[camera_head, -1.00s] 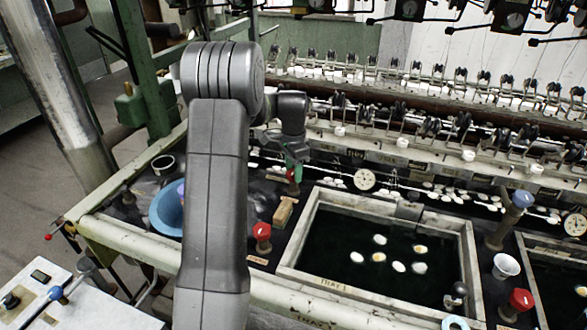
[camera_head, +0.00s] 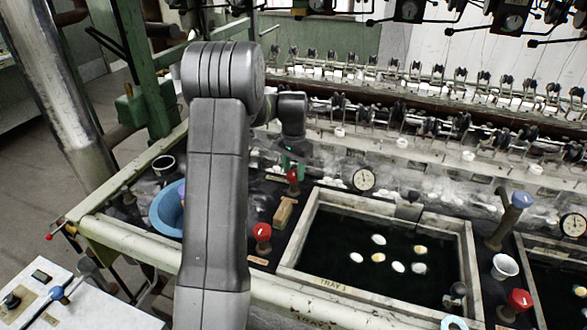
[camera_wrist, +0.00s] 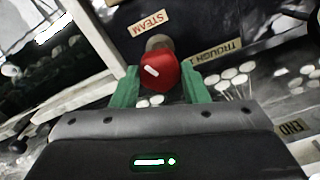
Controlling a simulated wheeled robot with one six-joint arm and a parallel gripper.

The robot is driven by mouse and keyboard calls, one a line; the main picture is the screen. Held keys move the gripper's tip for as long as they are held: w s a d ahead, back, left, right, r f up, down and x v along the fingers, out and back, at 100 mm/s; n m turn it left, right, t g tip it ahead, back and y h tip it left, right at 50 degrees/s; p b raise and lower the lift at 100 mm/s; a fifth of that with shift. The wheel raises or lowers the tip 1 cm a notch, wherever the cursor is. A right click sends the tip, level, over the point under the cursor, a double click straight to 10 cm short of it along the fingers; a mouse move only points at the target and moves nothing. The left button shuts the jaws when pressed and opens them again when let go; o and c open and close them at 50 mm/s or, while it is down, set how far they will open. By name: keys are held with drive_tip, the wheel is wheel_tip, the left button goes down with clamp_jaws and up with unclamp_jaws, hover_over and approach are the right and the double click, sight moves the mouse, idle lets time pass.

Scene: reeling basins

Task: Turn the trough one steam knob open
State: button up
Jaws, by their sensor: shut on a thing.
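The steam knob is red with a white mark. In the wrist view the knob (camera_wrist: 158,72) sits between the green fingers of my gripper (camera_wrist: 160,88), which is shut on it. A "STEAM" label (camera_wrist: 149,24) lies just beyond the knob, and a "TROUGH 1" label (camera_wrist: 214,52) lies to the right. In the head view the red knob (camera_head: 293,176) shows just below my gripper (camera_head: 291,168), behind the tray's upper left corner. My arm hides part of the bench there.
A framed tray (camera_head: 345,284) of dark water with pale cocoons stands right of my arm. Another red knob (camera_head: 262,233), a wooden block (camera_head: 284,212) and a blue bowl (camera_head: 166,212) are close by. A dial gauge (camera_head: 363,179) stands behind the tray.

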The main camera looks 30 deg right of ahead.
sight(294, 173)
drive_tip(key=n, duration=0.6)
drive_tip(key=shift+r, duration=0.1)
drive_tip(key=n, duration=0.6)
drive_tip(key=shift+n+p, duration=0.3)
drive_tip(key=shift+n, duration=0.1)
drive_tip(key=o, duration=1)
drive_tip(key=shift+c, duration=0.2)
wheel_tip(294, 173, up, 14)
drive_tip(key=shift+b, duration=0.35)
drive_tip(key=shift+f, duration=0.2)
wheel_tip(294, 173, down, 14)
drive_tip(key=shift+r+p, duration=0.1)
drive_tip(key=shift+p, duration=0.25)
